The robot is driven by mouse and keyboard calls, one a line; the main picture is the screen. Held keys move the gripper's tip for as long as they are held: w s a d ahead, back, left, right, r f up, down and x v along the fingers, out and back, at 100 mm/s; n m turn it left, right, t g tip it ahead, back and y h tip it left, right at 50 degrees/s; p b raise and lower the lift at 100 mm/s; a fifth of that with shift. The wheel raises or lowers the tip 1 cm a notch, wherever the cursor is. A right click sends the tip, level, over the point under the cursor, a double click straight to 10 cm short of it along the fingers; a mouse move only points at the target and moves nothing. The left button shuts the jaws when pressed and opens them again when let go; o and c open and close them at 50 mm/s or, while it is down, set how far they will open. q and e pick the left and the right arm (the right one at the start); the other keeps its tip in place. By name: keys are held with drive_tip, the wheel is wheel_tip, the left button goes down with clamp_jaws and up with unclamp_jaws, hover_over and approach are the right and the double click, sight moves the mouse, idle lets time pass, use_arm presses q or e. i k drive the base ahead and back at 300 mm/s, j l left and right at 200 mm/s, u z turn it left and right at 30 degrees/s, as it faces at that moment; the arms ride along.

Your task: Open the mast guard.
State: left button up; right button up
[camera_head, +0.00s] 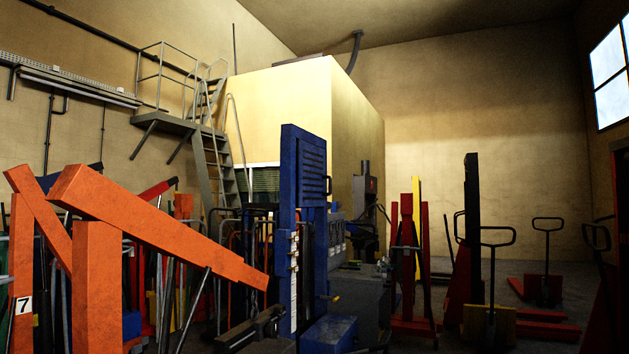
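A tall blue upright frame (308,220) stands near the middle of the head view. Its upper part is a slotted blue panel (311,170), which looks like the mast guard, though I cannot be sure. Neither of my grippers is in view.
A large orange jib arm (150,218) fills the left foreground. A dark vise-like object (245,332) lies low in front of the blue frame. Red lifting equipment (405,260) and pallet trucks (541,285) stand to the right. Some floor shows between them. A metal stair (214,165) rises behind.

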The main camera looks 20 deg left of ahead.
sight(312, 176)
drive_tip(key=i+l, duration=0.1)
drive_tip(key=i, duration=3.35)
drive_tip(key=j+u, duration=0.05)
drive_tip(key=j, duration=0.05)
